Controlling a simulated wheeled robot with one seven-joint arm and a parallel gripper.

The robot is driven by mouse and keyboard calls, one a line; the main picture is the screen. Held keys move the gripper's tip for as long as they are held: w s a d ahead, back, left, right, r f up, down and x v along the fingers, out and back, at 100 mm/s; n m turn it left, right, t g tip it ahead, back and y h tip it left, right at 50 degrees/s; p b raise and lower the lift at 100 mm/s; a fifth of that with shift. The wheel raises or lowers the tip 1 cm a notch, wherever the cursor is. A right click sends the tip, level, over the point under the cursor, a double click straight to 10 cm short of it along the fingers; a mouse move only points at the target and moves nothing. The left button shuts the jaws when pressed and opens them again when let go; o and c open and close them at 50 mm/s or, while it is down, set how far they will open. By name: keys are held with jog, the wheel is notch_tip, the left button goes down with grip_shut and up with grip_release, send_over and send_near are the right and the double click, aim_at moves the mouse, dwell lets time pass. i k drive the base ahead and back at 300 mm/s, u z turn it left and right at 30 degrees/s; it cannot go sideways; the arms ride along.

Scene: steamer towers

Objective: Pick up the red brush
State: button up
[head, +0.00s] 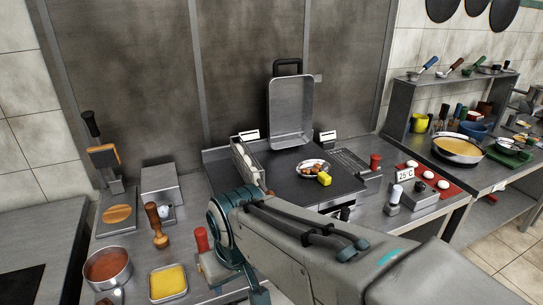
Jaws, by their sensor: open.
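A thing with an upright red handle (202,240) and a pale block-like base stands on the front of the steel counter, left of my arm; it looks like the red brush. My wrist partly covers its base on the right side. My gripper (238,292) hangs down just right of and in front of it, low in the picture. Its teal finger parts are apart and I see nothing held between them. Whether the fingers touch the brush cannot be told from this view.
A yellow-filled tray (168,282), a pot of red sauce (108,268) and a wooden-handled tool (157,226) stand close by on the left. Behind is a dark griddle (290,190) with a raised lid (291,110). A red-topped bottle (375,162) stands right of it.

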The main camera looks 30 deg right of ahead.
aim_at(200, 233)
jog(key=z, duration=1.9)
jog(key=k, duration=0.7)
jog(key=u, duration=0.85)
jog(key=i, duration=1)
jog(key=z, duration=0.15)
jog(key=k, duration=0.1)
jog(key=u, duration=0.65)
